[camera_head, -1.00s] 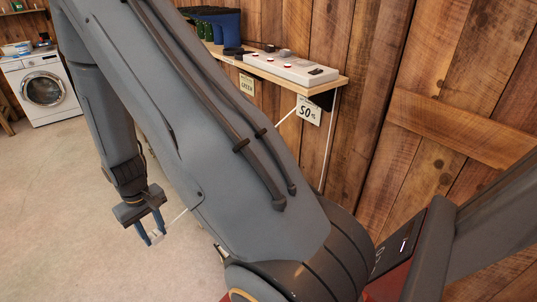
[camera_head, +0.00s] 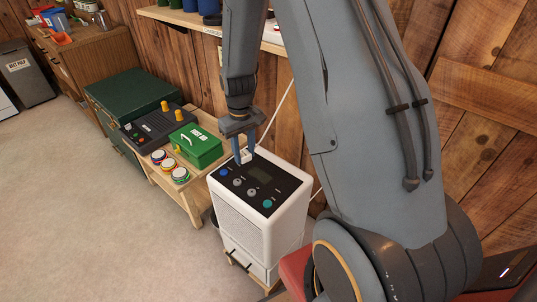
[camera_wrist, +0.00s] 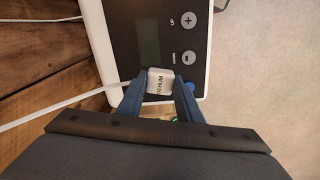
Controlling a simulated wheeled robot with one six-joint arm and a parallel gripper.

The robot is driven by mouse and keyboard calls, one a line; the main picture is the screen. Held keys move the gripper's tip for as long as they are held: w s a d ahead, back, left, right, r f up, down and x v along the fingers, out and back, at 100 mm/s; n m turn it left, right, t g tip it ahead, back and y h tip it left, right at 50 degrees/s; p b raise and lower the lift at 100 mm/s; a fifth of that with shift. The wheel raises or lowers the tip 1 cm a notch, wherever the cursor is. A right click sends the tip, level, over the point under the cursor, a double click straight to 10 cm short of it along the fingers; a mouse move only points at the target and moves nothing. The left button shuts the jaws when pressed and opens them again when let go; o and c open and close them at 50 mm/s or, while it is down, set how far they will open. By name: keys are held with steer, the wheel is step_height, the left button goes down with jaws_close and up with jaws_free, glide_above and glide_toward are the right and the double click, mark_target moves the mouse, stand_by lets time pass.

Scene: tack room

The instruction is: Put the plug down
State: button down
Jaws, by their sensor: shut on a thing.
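The plug (camera_wrist: 160,82) is a small white block with dark lettering, partly "DEHUM", and a white cord at its left in the wrist view. My gripper (camera_wrist: 160,88) is shut on it, one blue finger on each side. In the head view my gripper (camera_head: 245,152) points down over the black control panel of a white appliance (camera_head: 238,224), with the plug (camera_head: 244,156) between its fingertips. I cannot tell whether the plug touches the panel or hangs just above it.
The appliance's panel has several round buttons and a dark display (camera_head: 260,173). A wooden wall and shelf (camera_head: 182,17) stand behind. Floor at left is clear.

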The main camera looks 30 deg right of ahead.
steer(key=w+d+r+n+b, duration=0.25)
steer(key=w+d+r, duration=0.25)
steer(key=d, duration=0.3)
glide_above(262, 155)
step_height(262, 155, down, 9)
steer(key=shift+f+p, duration=0.1)
steer(key=shift+p, duration=0.35)
steer(key=shift+f, duration=0.55)
steer(key=c, duration=1.3)
jaws_free()
steer(key=shift+o, duration=0.2)
steer(key=shift+r, duration=0.1)
